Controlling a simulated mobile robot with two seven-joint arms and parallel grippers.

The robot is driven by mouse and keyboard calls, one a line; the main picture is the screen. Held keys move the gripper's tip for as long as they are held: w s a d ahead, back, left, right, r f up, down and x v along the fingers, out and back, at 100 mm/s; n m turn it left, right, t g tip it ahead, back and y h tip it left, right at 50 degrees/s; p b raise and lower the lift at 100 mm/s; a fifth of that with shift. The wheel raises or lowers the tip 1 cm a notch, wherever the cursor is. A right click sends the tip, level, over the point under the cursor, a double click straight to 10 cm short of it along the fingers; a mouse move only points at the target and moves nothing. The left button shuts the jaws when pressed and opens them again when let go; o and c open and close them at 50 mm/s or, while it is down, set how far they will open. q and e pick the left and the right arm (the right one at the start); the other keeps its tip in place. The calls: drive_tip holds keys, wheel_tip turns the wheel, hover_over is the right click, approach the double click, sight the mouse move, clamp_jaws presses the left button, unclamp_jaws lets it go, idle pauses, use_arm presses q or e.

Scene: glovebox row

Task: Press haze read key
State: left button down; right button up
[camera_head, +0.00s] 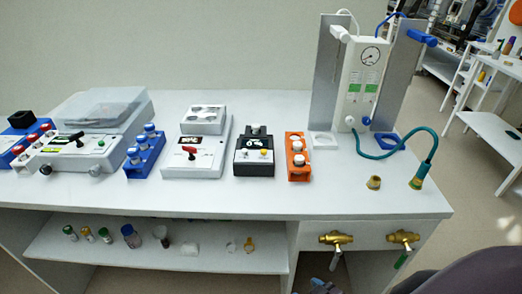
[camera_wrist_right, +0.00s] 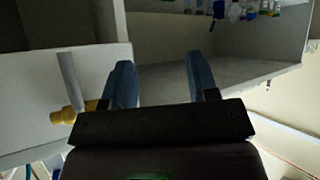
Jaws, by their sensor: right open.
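A small black instrument (camera_head: 254,155) stands mid-bench in the head view. It has a dark display with light markings, a capped vial on top, and a yellow and a pale key (camera_head: 263,152) on its front. I take it for the haze meter, but its labels are too small to read. My right gripper (camera_wrist_right: 163,77) is open and empty in the right wrist view, below the bench top, with its blue-grey fingers apart near the lower shelf and the front panel. It is well away from the black instrument. My left gripper is not in view.
Brass valves (camera_head: 337,239) project from the bench front. Vials stand on the lower shelf (camera_head: 170,255).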

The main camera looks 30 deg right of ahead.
drive_tip(key=shift+c, duration=0.2)
clamp_jaws()
idle(0.3)
idle(1.4)
